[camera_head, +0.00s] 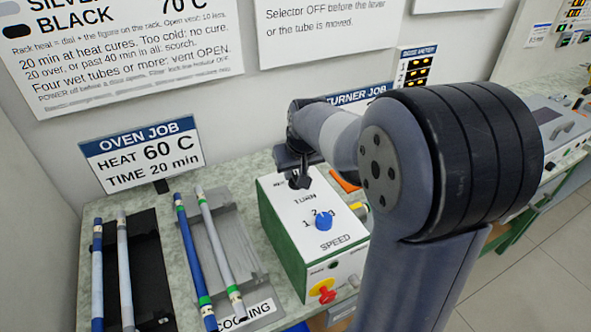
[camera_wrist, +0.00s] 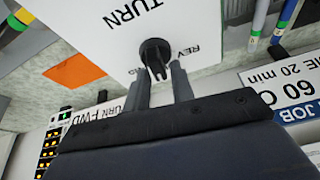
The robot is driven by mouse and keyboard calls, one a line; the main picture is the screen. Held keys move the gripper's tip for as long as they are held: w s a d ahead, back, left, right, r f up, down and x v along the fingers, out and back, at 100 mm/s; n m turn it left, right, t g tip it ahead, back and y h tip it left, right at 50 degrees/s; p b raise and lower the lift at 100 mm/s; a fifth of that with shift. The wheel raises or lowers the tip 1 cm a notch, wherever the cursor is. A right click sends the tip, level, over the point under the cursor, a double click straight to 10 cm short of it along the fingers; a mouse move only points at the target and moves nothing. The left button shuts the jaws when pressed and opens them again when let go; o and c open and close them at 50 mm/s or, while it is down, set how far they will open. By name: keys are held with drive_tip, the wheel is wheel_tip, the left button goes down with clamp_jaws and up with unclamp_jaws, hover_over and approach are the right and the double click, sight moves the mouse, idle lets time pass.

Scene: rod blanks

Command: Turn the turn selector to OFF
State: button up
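The turn selector is a black round knob (camera_wrist: 155,48) on the white top of the green-sided box (camera_head: 285,235). The printed word TURN is beside it, and REV shows on one side in the wrist view; the OFF mark is not visible. My gripper (camera_wrist: 160,72) points down at the knob, its two fingers apart, with the knob's narrow grip between their tips. Small gaps seem to show beside the grip. In the head view my gripper (camera_head: 299,182) hides most of the selector.
A blue speed dial (camera_head: 323,221), a red knob (camera_head: 325,293) and a yellow part are on the same box. Racks with rods (camera_head: 207,255) stand to the left, beside the oven job sign (camera_head: 142,152). An orange item (camera_wrist: 75,72) lies close to the box.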

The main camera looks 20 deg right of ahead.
clamp_jaws()
drive_tip(key=shift+n, duration=0.7)
drive_tip(key=shift+o, duration=1.5)
unclamp_jaws()
drive_tip(key=shift+r, duration=0.15)
drive_tip(key=v, duration=1)
drive_tip(key=shift+d+r+b, duration=0.25)
drive_tip(key=shift+r+b, duration=0.05)
drive_tip(key=shift+b, duration=0.05)
